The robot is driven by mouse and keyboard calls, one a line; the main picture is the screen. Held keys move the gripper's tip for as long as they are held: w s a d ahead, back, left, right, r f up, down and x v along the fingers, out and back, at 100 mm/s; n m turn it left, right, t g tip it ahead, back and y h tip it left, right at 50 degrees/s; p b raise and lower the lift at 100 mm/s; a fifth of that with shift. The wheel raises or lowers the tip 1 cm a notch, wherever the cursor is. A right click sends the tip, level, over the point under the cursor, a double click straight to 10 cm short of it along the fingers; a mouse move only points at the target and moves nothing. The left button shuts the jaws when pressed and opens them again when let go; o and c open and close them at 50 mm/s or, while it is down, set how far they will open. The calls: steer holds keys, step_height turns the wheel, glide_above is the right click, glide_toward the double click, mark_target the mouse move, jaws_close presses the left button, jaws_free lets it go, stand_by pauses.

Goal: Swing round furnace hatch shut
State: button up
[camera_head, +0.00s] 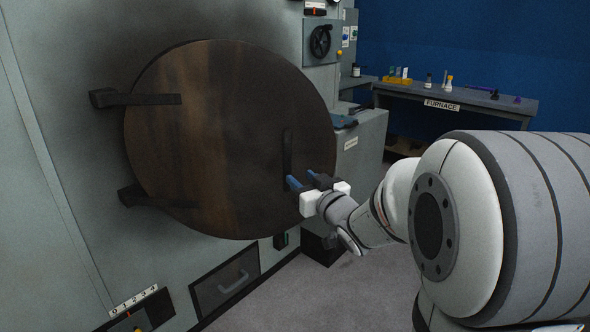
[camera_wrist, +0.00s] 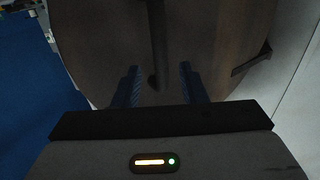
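The round furnace hatch (camera_head: 225,140) is a large dark brown disc on the grey furnace front, with two dark hinge arms on its left. It looks nearly flush with the furnace, but I cannot tell whether it is fully shut. A dark upright bar handle (camera_head: 287,155) is on its right side. My gripper (camera_head: 303,180) is at the handle's lower end. In the wrist view, its two blue fingers are apart, with the handle (camera_wrist: 158,45) ahead between them. No grip on the handle shows. The hatch (camera_wrist: 205,50) fills most of the wrist view.
A dark drawer (camera_head: 225,282) with a handle is below the hatch. A black handwheel (camera_head: 320,41) is above right. A grey cabinet (camera_head: 362,150) stands to the right, with a bench (camera_head: 455,98) labelled FURNACE behind. Grey floor (camera_head: 335,295) is clear below my arm.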

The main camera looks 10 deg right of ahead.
mark_target(289, 168)
steer(key=p+x, duration=0.1)
steer(key=x, duration=0.6)
steer(key=shift+w+a, duration=0.1)
steer(key=shift+w, duration=0.05)
steer(key=shift+w+f, duration=0.1)
steer(key=shift+w, duration=0.1)
steer(key=shift+c, duration=0.4)
steer(key=shift+s, duration=0.1)
steer(key=c, duration=0.3)
jaws_close()
steer(key=w+d+p, duration=0.2)
steer(key=w+d, duration=0.1)
steer(key=w, duration=0.9)
